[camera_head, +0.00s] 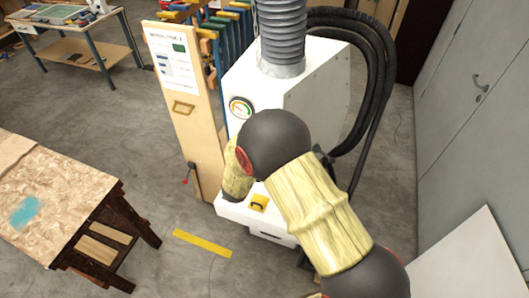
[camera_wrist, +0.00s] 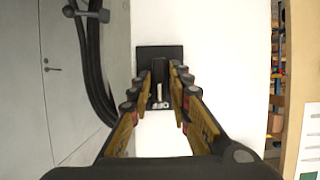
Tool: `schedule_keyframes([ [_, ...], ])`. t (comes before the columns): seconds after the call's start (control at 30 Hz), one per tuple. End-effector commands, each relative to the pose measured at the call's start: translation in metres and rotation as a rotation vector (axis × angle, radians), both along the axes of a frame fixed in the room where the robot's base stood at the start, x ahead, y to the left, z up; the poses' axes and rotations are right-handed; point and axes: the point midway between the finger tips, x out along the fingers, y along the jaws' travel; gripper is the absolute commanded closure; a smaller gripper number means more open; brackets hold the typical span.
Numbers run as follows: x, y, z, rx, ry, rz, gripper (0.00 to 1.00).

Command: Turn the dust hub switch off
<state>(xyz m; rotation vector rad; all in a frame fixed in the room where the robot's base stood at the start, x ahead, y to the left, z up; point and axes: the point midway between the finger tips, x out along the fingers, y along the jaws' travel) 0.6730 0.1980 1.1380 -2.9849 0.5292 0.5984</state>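The dust hub (camera_head: 320,85) is a white cabinet with a grey ribbed duct on top and a round gauge (camera_head: 241,107) on its front. In the wrist view its white front (camera_wrist: 215,50) carries a black switch plate (camera_wrist: 158,52). In the head view my arm hides the gripper and the switch.
A wooden board (camera_head: 185,110) with a posted sheet stands left of the hub. Black hoses (camera_head: 365,60) hang at its right, near a grey wall with a door. A wooden bench (camera_head: 60,200) is at the left. A yellow strip (camera_head: 203,243) marks the open floor.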

Motion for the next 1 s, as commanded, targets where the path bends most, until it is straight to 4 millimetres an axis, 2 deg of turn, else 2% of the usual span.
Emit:
schedule_keyframes([
  [0.17,0.000,0.000,0.000,0.001,0.000,0.000,0.68],
  [0.57,-0.006,0.003,0.003,0.001,0.000,0.002,0.68],
  [0.67,-0.018,0.007,0.008,0.000,-0.001,0.002,0.68],
  [1.0,-0.076,0.030,0.034,0.001,-0.001,0.004,0.68],
])
